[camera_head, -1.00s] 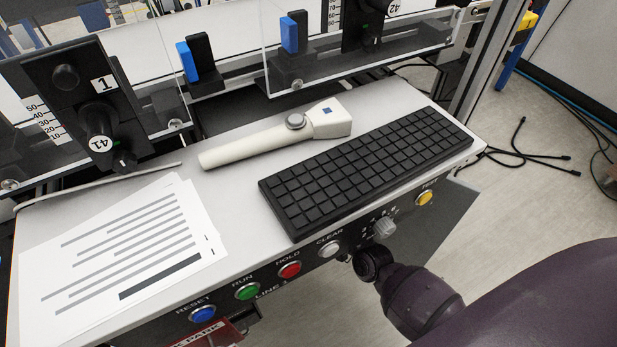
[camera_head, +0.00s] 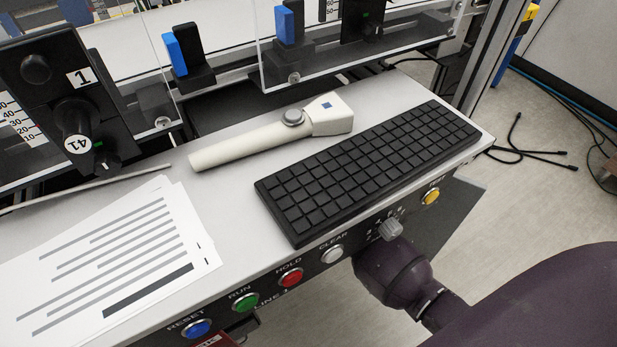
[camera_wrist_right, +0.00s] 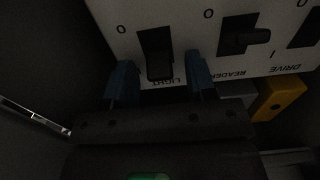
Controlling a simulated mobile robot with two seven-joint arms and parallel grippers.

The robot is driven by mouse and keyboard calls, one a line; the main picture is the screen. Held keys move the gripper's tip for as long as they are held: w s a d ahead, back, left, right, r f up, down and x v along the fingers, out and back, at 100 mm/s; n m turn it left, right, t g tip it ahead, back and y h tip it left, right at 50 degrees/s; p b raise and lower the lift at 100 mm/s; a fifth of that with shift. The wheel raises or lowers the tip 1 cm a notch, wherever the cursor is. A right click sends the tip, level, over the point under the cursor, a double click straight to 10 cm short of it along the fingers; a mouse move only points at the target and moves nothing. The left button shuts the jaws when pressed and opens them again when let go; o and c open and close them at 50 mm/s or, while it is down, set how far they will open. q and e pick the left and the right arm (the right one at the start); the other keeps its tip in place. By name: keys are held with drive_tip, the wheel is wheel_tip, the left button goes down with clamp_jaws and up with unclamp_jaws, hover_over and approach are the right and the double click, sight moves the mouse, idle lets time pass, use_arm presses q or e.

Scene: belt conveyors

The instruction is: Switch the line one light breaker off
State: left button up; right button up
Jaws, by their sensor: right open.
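In the right wrist view the breaker panel (camera_wrist_right: 115,27) appears upside down and in dim light. The light breaker (camera_wrist_right: 158,66) is a black lever in a dark slot above the word LIGHT. Its lever lies toward the label end, away from the 0 mark. My right gripper (camera_wrist_right: 162,62) is open, with one blue finger on each side of this lever; contact cannot be told. In the head view my purple right arm reaches down at the console's front, and its gripper is hidden. My left gripper is not in view.
The reader breaker (camera_wrist_right: 248,38) and the drive breaker (camera_wrist_right: 306,32) sit to the right, with a yellow part (camera_wrist_right: 279,99) below. The console top holds a keyboard (camera_head: 370,170), a handheld scanner (camera_head: 270,132) and papers (camera_head: 110,265). Buttons line its front edge, including red HOLD (camera_head: 291,278).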

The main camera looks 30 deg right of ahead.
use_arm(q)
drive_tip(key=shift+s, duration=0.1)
use_arm(e)
drive_tip(key=c, duration=0.9)
drive_tip(key=shift+f+t+b, duration=0.15)
drive_tip(key=shift+t+b, duration=0.55)
drive_tip(key=shift+b, duration=0.4)
drive_tip(key=o, duration=0.8)
drive_tip(key=shift+s, duration=0.1)
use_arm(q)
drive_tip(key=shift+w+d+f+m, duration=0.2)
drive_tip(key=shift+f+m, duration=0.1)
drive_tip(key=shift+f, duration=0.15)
use_arm(e)
drive_tip(key=shift+o, duration=0.5)
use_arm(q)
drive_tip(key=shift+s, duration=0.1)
